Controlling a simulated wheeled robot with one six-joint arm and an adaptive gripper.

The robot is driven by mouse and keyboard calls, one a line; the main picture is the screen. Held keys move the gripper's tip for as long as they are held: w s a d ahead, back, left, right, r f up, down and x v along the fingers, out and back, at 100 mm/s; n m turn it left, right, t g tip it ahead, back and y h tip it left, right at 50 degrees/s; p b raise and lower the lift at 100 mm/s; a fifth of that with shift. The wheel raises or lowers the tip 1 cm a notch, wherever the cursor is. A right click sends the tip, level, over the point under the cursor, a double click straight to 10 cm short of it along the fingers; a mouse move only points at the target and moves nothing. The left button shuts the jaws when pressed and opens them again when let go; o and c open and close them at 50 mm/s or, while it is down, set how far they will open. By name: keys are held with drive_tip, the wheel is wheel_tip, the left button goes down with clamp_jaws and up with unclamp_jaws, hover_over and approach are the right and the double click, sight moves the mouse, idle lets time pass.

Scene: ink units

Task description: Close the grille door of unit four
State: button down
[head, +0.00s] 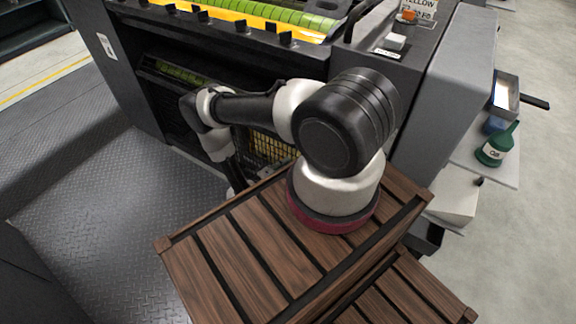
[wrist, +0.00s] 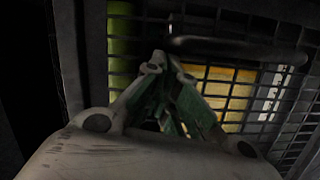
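The grille door (wrist: 228,103) is a dark square mesh filling much of the wrist view, with yellow panels and a green roller visible behind it. A dark horizontal bar (wrist: 238,50), perhaps its handle, crosses the mesh at upper right. My gripper (wrist: 163,64) is in front of the mesh, its fingertips together and left of the bar. Nothing shows between them. I cannot tell whether they touch the mesh. In the head view a small part of the mesh (head: 268,147) shows low in the machine behind my arm; my gripper is hidden there.
The grey ink unit (head: 120,75) stands ahead, with green rollers and a yellow edge on top. A metal tread-plate floor (head: 100,205) lies free at left. The wrist view is dark.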

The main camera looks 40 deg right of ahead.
drive_tip(key=w, duration=0.1)
drive_tip(key=w+a, duration=0.2)
drive_tip(key=shift+w+r, duration=0.25)
drive_tip(key=shift+r, duration=0.1)
drive_tip(key=s+a, duration=0.1)
drive_tip(key=a, duration=0.8)
drive_tip(key=shift+r, duration=0.2)
